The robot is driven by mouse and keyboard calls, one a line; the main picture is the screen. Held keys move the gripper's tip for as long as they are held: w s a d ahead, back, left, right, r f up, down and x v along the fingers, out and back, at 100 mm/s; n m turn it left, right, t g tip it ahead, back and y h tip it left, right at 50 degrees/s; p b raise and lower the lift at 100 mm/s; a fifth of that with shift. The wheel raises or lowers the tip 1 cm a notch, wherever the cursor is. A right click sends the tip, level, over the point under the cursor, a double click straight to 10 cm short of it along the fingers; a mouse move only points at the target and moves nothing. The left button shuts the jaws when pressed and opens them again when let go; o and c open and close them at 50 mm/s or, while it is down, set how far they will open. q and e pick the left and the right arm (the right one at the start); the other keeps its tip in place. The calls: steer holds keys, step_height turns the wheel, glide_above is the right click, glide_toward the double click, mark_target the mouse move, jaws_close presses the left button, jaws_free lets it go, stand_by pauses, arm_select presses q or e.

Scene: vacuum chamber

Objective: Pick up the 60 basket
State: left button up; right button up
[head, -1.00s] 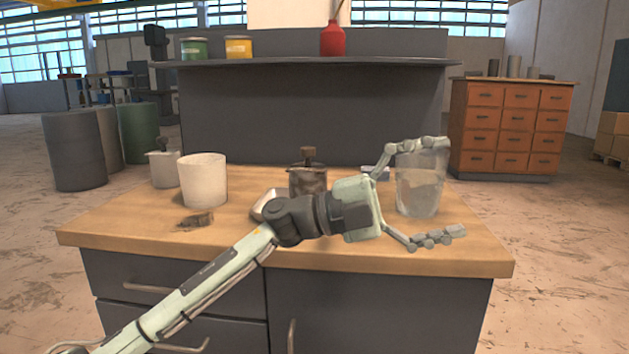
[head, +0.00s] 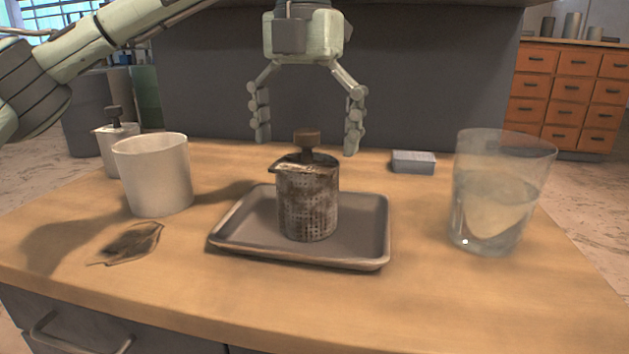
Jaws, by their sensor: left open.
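A dark, worn metal basket (head: 308,205) with small holes, a spout-like lip and a brown knob on top stands upright in a shallow grey tray (head: 235,238). A lighter lidded vessel (head: 112,150) with a dark knob stands at the back left, partly behind a white cup. I cannot read a 60 on either one. My left gripper (head: 307,145) points down above and seemingly behind the dark basket, with its fingers spread to either side of the knob. It is open and empty, not visibly touching the basket. My right gripper is not in view.
The white cup (head: 155,178) stands at the left, with a dark flat scrap (head: 128,243) in front of it. A clear glass of liquid (head: 498,195) stands at the right. A small grey block (head: 413,162) lies behind the tray. The wooden front edge is clear.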

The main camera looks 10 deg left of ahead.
mark_target(307, 162)
arm_select(q)
steer(key=f, duration=0.7)
steer(key=shift+s+d+f, duration=0.15)
steer(key=shift+s+f, duration=0.05)
steer(key=shift+f, duration=0.2)
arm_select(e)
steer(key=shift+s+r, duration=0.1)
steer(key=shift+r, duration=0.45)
arm_select(q)
steer(key=c, duration=1.5)
steer(key=shift+r, duration=0.2)
steer(key=shift+c, duration=0.2)
steer(key=shift+r, duration=0.65)
step_height(307, 162, up, 3)
steer(key=shift+f, duration=0.1)
steer(key=s+a+r, duration=0.1)
steer(key=s+r, duration=0.5)
steer(key=s, duration=0.5)
steer(key=shift+s+a+r, duration=0.3)
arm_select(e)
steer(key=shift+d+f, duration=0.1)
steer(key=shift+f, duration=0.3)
